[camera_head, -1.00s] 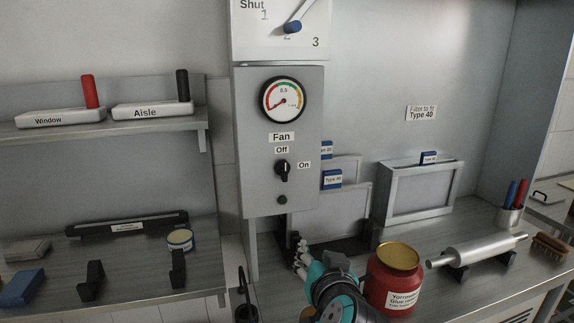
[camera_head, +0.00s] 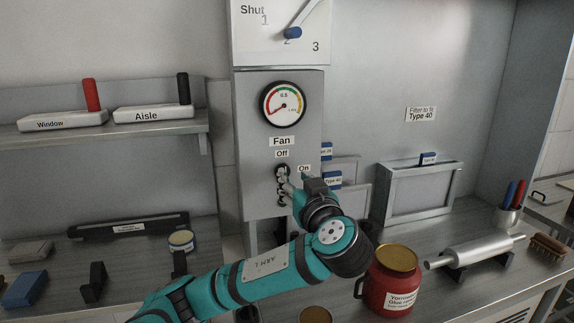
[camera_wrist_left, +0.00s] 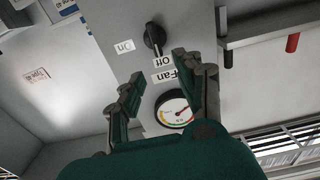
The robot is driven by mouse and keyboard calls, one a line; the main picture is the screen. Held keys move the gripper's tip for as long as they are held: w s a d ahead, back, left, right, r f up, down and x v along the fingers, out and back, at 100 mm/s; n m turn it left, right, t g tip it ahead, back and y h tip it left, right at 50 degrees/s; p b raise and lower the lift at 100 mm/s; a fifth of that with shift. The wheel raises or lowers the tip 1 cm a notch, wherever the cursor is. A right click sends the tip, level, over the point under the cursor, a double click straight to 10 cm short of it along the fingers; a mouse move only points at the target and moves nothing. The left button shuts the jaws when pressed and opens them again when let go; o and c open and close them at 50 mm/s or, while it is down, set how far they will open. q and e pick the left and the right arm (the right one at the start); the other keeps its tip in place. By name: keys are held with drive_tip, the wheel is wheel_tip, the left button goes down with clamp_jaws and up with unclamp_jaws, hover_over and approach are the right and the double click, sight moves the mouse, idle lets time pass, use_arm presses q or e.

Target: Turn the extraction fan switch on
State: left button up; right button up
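The black fan knob (camera_head: 281,170) sits on the grey fan panel (camera_head: 257,187) below the "Fan" and "Off" labels, with "On" to its right. My left gripper (camera_head: 283,183) is in front of the knob and partly hides it. In the left wrist view, which is upside down, the knob (camera_wrist_left: 153,38) shows whole, its grip in line with the "Off" label. The fingers of my left gripper (camera_wrist_left: 158,66) are spread and empty, with the knob just beyond their tips. I cannot tell whether they touch it. My right gripper is not in view.
A pressure gauge (camera_head: 283,103) is above the knob, and a lever (camera_head: 293,32) higher up. Filter frames (camera_head: 419,195) stand at right. A shelf (camera_head: 100,133) with two labelled handles is at left.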

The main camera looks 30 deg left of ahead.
sight(286, 166)
use_arm(q)
drive_tip(key=p+x, duration=0.1)
drive_tip(key=x, duration=0.5)
drive_tip(key=shift+p, duration=0.3)
drive_tip(key=shift+w+a, duration=0.35)
clamp_jaws()
